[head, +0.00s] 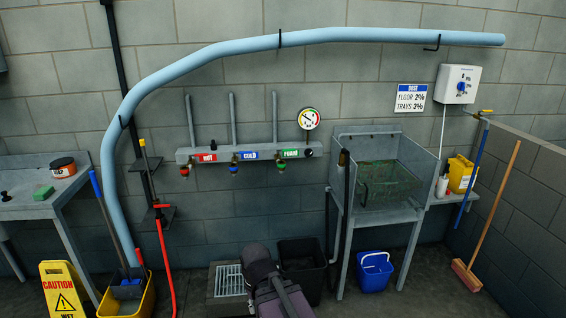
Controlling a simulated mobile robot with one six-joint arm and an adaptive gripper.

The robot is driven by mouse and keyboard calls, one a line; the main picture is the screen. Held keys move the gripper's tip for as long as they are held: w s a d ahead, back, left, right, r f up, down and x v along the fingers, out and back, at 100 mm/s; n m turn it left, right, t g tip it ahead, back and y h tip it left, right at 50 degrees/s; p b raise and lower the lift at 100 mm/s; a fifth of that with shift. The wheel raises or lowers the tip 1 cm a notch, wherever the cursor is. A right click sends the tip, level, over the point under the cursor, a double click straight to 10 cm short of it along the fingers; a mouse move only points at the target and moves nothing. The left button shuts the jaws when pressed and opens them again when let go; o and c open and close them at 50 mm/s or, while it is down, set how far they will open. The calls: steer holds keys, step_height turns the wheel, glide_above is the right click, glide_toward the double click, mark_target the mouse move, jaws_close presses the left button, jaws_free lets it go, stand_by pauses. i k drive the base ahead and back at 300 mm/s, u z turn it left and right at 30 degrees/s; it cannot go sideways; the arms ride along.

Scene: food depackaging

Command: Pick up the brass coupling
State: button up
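I cannot pick out a loose brass coupling with certainty. Small fittings hang under the wall manifold (260,153), below the hot, cold and foam labels; they are too small to tell their metal. A small yellow-orange piece (485,112) sits at the top of the right wall, near the blue pole; I cannot tell what it is. Part of my dark arm shows at the bottom middle, in front of the floor grate and the black bin. My gripper's fingers do not show.
A steel sink stand (338,205) holds a green mesh basket (388,184). A blue bucket (374,272), a black bin (302,262), a yellow mop bucket (132,300) and a caution sign (64,292) stand on the floor. A steel table (28,208) is at left, a broom (492,215) at right.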

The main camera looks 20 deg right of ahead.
mark_target(341, 164)
steer(key=u, duration=0.2)
steer(key=i, duration=1.25)
steer(key=z, duration=0.5)
steer(key=i, duration=0.7)
steer(key=z, duration=0.35)
